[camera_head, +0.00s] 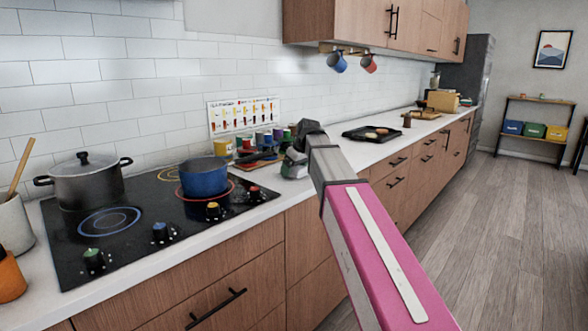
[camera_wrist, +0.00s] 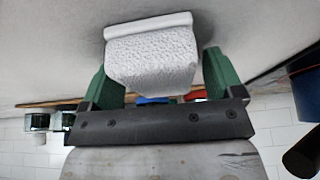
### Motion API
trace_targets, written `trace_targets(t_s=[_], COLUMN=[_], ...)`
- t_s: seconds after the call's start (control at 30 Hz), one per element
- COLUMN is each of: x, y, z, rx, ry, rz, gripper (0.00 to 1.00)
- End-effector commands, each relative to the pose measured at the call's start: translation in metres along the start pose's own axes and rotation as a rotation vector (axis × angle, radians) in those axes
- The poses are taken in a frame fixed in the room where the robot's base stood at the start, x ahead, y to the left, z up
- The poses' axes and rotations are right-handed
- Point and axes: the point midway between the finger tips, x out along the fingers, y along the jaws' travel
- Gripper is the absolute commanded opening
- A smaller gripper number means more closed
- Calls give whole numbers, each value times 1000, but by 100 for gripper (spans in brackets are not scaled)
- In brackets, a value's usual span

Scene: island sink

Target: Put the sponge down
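A pale, rough-textured sponge (camera_wrist: 152,62) with a smooth lighter strip along its far edge shows between the green fingers of my gripper (camera_wrist: 158,80) in the wrist view. The fingers stand apart on either side of it, with a narrow gap showing at the right finger. The sponge is against or very close to the light counter surface (camera_wrist: 50,45); exact contact is hard to tell. In the head view my gripper (camera_head: 296,152) is low over the counter, right of the stove, and the sponge is not clear there.
A blue pan (camera_head: 203,179) and a grey lidded pot (camera_head: 88,184) stand on the black stove (camera_head: 135,238), left of my gripper. Several colored jars (camera_head: 262,139) stand behind it by the wall. A dark tray (camera_head: 371,134) lies farther right, with bare counter around it.

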Motion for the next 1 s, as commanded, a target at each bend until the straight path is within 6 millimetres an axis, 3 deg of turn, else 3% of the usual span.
trace_targets(t_s=[0.33, 0.8, 1.0], x=[-11, -90, -113], y=[0, 0, 0], z=[-1, -1, -1], rx=[0, 0, 0], ry=[0, 1, 1], rz=[0, 0, 0], gripper=[86, 86, 86])
